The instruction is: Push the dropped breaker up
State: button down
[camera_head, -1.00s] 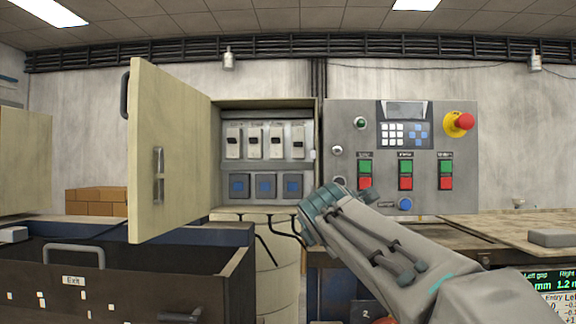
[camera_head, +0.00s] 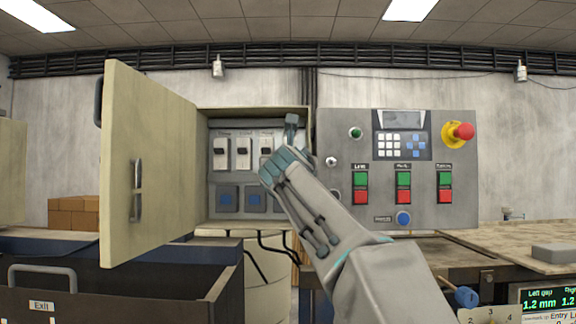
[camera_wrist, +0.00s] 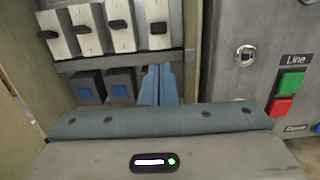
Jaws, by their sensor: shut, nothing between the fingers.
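A row of light grey breakers with dark handles is inside the open cabinet (camera_head: 202,160). Three of them, the left (camera_head: 220,152), second (camera_head: 242,152) and third (camera_head: 265,146), show in the head view; my arm covers the rightmost. In the wrist view all show, with the rightmost breaker (camera_wrist: 155,14) above my fingers. Its handle looks slightly lower on its face than the third one's, but I cannot be sure which is dropped. My gripper (camera_head: 291,119) is shut and empty. In the wrist view its blue fingertips (camera_wrist: 159,68) appear just below the rightmost breaker; contact is unclear.
The cabinet door (camera_head: 150,165) stands open at left. Blue-buttoned blocks (camera_head: 227,198) sit below the breakers. A control panel (camera_head: 345,205) with coloured buttons and a red emergency stop (camera_head: 463,131) is close on the right. A bench (camera_head: 520,240) lies at right.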

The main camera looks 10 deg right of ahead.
jog(key=shift+w, duration=0.15)
jog(key=p+x, duration=0.5)
jog(key=x, duration=0.4)
jog(key=shift+w, duration=0.35)
jog(key=shift+r, duration=0.15)
